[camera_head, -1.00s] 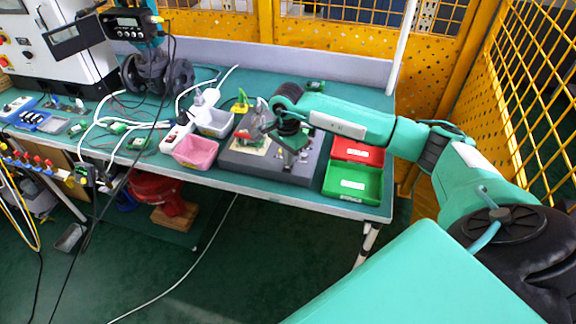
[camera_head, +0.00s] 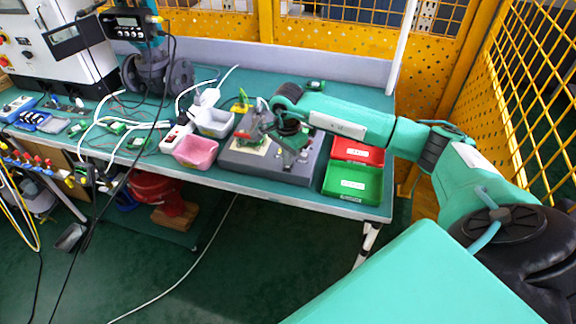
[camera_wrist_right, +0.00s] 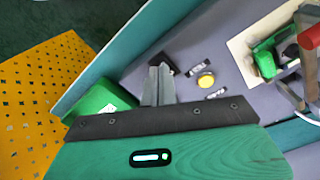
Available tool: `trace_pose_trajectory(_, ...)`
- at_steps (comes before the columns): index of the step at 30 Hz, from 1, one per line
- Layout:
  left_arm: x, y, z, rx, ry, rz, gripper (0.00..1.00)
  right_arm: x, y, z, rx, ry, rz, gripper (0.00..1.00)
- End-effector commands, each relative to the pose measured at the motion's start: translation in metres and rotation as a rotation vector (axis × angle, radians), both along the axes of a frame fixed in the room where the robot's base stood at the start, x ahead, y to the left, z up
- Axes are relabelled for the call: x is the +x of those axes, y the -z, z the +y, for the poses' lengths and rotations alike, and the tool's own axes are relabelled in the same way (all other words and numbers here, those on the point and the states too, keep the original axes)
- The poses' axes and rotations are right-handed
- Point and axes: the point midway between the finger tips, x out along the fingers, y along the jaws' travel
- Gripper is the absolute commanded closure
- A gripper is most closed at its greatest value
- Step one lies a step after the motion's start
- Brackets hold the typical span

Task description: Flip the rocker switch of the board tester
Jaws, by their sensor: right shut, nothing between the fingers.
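The board tester (camera_head: 265,168) is a grey box on the green table in the head view, and its grey top (camera_wrist_right: 222,50) fills much of the right wrist view. My right gripper (camera_head: 288,160) is over its right part. In the wrist view its fingers (camera_wrist_right: 159,72) are together and empty. A small black part, likely the rocker switch (camera_wrist_right: 168,62), shows just beyond the fingertips and is partly hidden by them. I cannot tell whether they touch or which way it is tipped. My left gripper is not in view.
A yellow button (camera_wrist_right: 206,80) and small labelled parts sit beside the fingers. A fixture with a green piece (camera_wrist_right: 264,60) is farther right. Red (camera_head: 357,152) and green (camera_head: 353,183) bins stand right of the tester. A pink bin (camera_head: 196,151) stands left.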

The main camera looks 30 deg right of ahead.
Motion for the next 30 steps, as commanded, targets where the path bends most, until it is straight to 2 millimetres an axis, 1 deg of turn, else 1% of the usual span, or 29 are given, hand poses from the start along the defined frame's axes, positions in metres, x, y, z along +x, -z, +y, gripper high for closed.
trace_pose_trajectory(30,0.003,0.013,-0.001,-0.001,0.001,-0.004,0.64,0.000,0.016,0.000,0.000,0.000,0.000,1.00)
